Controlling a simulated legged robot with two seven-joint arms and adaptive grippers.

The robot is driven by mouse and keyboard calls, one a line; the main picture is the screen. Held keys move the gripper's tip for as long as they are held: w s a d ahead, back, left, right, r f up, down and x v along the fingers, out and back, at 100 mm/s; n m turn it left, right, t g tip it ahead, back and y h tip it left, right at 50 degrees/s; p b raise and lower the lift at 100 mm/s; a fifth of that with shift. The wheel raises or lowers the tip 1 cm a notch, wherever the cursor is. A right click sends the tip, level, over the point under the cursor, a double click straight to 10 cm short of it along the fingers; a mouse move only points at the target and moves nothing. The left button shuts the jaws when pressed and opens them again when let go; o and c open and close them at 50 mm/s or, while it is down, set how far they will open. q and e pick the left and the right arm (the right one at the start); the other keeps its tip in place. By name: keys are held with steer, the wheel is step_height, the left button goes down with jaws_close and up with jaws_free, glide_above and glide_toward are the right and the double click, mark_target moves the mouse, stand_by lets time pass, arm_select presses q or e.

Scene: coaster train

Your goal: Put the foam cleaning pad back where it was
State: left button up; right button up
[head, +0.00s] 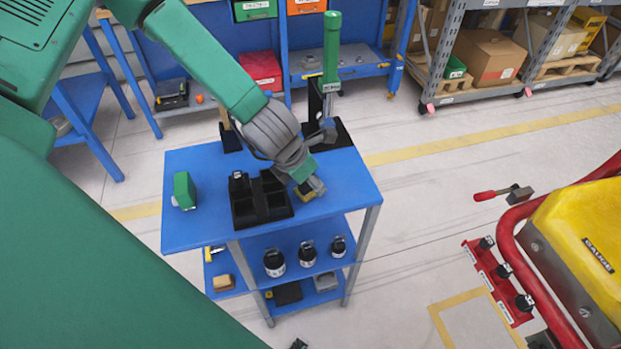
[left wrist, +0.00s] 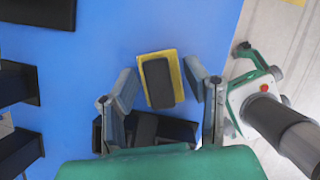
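The foam cleaning pad (head: 303,195) is yellow with a dark block on top, seen best in the left wrist view (left wrist: 176,62). It lies on the blue cart top (head: 205,230), just right of a black compartment tray (head: 262,212). My left gripper (head: 309,186) is low over the pad, and its fingers partly hide it in the head view. In the left wrist view the open fingers (left wrist: 160,83) stand on either side of the pad, with gaps showing on both sides. My right gripper is not in view.
A green block (head: 184,190) sits left of the tray. Black holders and a tall green tool (head: 332,50) stand at the back of the cart. A red rack (head: 490,275) and yellow machine (head: 580,230) are at right.

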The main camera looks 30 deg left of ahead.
arm_select(q)
steer(key=shift+s+d+r, duration=0.1)
steer(key=shift+d+r, duration=0.1)
steer(key=shift+r, duration=0.1)
steer(key=p+v, duration=0.1)
steer(key=v, duration=1)
steer(key=shift+r+p, duration=0.25)
steer(key=shift+p, duration=0.15)
steer(key=shift+a, duration=0.1)
steer(key=shift+a, duration=0.2)
steer(key=shift+s+f, duration=0.1)
steer(key=shift+s, duration=0.05)
